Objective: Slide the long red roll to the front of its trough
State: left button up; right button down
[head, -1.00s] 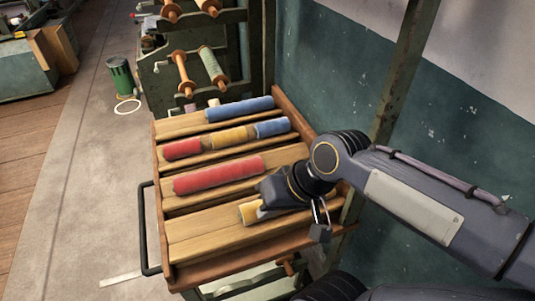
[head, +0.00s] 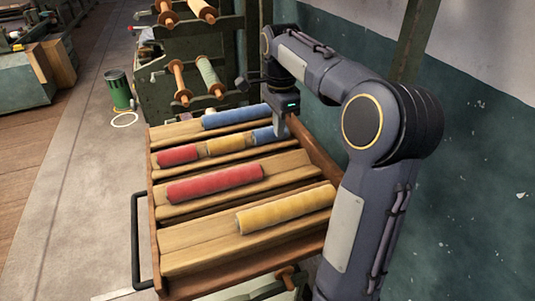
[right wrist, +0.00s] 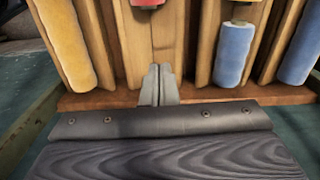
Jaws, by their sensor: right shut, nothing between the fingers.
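The long red roll (head: 215,183) lies in the third trough from the back of a wooden tray, towards its left end. Bare trough shows to its right. In the right wrist view an end of a red roll (right wrist: 148,3) shows at the top edge. My right gripper (head: 280,132) is over the right end of the tray, seen in front of the short blue roll. In the right wrist view my right gripper (right wrist: 158,72) is shut and empty, its fingertips at the bare part of the trough, apart from the red roll. My left gripper is out of view.
A yellow roll (head: 285,210) lies in the front trough. The trough behind the long red roll holds a short red roll (head: 177,154), a short yellow roll (head: 217,146) and a short blue roll (head: 262,134). A long blue roll (head: 237,116) lies at the back.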

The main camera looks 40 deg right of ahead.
notch_tip(320, 180, down, 10)
jog(key=shift+r+b, duration=0.25)
jog(key=shift+b, duration=0.3)
jog(key=a, duration=0.3)
jog(key=shift+w+a+f, duration=0.1)
jog(key=shift+w, duration=0.3)
jog(key=shift+w+a, duration=0.1)
jog(key=shift+a, duration=0.3)
jog(key=a, duration=0.1)
jog(key=a+p, duration=0.1)
jog(key=a, duration=0.1)
jog(key=shift+w+a, duration=0.1)
jog(key=shift+w, duration=0.3)
jog(key=shift+d, duration=0.2)
